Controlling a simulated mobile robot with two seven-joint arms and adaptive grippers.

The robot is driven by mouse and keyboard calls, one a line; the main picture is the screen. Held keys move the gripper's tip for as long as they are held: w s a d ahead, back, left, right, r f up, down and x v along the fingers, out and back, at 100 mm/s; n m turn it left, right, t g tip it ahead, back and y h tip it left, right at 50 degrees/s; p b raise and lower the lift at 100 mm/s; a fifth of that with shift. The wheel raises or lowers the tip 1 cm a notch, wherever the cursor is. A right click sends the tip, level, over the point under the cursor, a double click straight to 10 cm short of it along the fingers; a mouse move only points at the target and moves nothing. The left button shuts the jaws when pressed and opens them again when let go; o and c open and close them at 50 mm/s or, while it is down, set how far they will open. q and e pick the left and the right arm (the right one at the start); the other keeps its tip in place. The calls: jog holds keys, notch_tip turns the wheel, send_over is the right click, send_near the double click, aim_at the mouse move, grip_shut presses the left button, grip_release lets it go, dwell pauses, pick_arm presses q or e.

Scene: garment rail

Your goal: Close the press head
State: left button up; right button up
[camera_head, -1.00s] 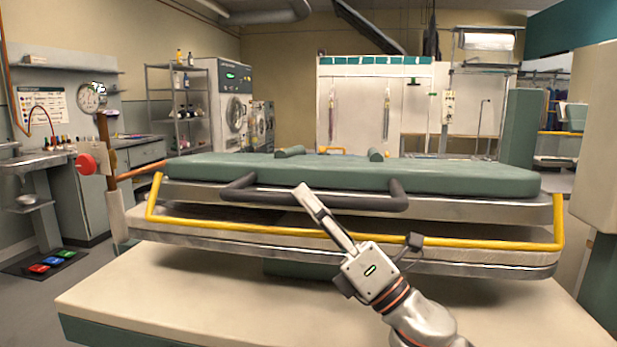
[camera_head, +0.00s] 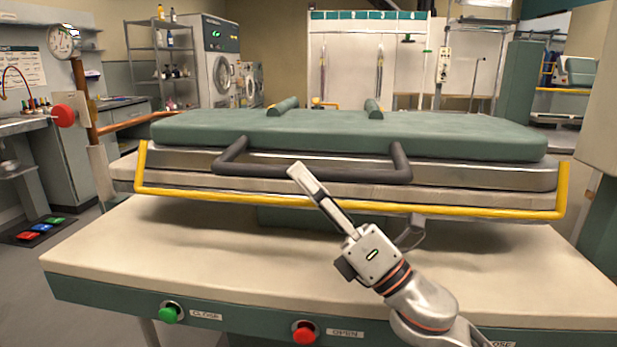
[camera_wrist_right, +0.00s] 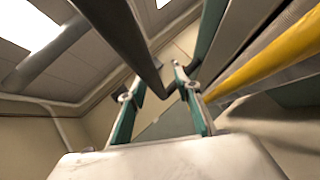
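The press head is a wide green padded slab (camera_head: 340,130) on a metal plate, with a dark bent handle bar (camera_head: 300,175) on its front. A yellow guard bar (camera_head: 330,206) runs across the front below the handle. The head sits low, nearly level, with only a narrow gap at the layer beneath. My right gripper (camera_head: 297,172) reaches up to the handle's middle. In the right wrist view, my right gripper's green fingers (camera_wrist_right: 160,78) stand apart, with the dark handle (camera_wrist_right: 125,40) running close by them; contact is unclear. My left gripper is not in view.
A pale worktop (camera_head: 200,245) lies below the press. Its front panel has a green button (camera_head: 169,313) and a red button (camera_head: 304,332). A red knob (camera_head: 63,116) on a post stands at the left. Shelves and machines stand behind.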

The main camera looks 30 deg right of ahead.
jog(key=shift+s+r, duration=0.1)
jog(key=shift+r, duration=0.15)
jog(key=v, duration=1.2)
jog(key=shift+f, duration=0.1)
dwell(0.6)
